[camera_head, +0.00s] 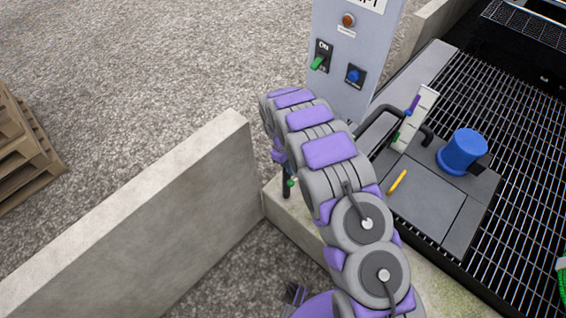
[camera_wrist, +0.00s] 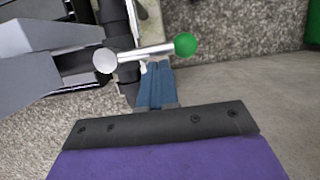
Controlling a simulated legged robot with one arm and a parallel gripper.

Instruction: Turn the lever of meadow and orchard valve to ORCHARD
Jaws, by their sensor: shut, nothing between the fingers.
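In the wrist view the valve lever (camera_wrist: 145,53) is a silver bar with a green ball (camera_wrist: 185,44) at its right end and a round silver hub (camera_wrist: 104,61) at its left. It sits across a dark vertical pipe (camera_wrist: 118,28). My gripper (camera_wrist: 156,70) has its blue fingers together, with the tips right by the middle of the bar. I cannot tell whether they touch it. My fingers are hidden there. No ORCHARD or MEADOW label is readable.
A grey control panel (camera_head: 336,90) with a green switch and blue knob stands behind my arm. A low concrete wall (camera_head: 150,200) runs on the left. A blue cylinder (camera_head: 462,150), a yellow handle (camera_head: 398,181) and metal grating (camera_head: 500,240) are right. Gravel (camera_head: 120,60) lies open behind.

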